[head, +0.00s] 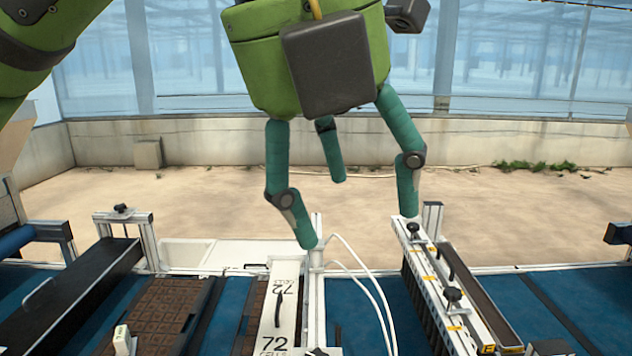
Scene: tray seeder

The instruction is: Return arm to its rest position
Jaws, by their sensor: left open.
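My left gripper (357,226) is in the upper middle of the head view, pointing down over the seeder line. It is green with teal jointed fingers, spread wide apart. Nothing shows between the fingers. One fingertip is in front of the white post beside the plate marked 72 (275,318); the other is near the top of the brush unit (450,290). I cannot tell whether either fingertip touches anything. My left arm comes in at the upper left. My right gripper does not show.
A blue belt (358,318) runs across the front, carrying a brown cell tray (150,312) at the left. A black bar (75,295) crosses the belt there. White hoses (372,283) curve beside the post. Behind the line is open sandy floor (520,215) up to a low wall (520,142).

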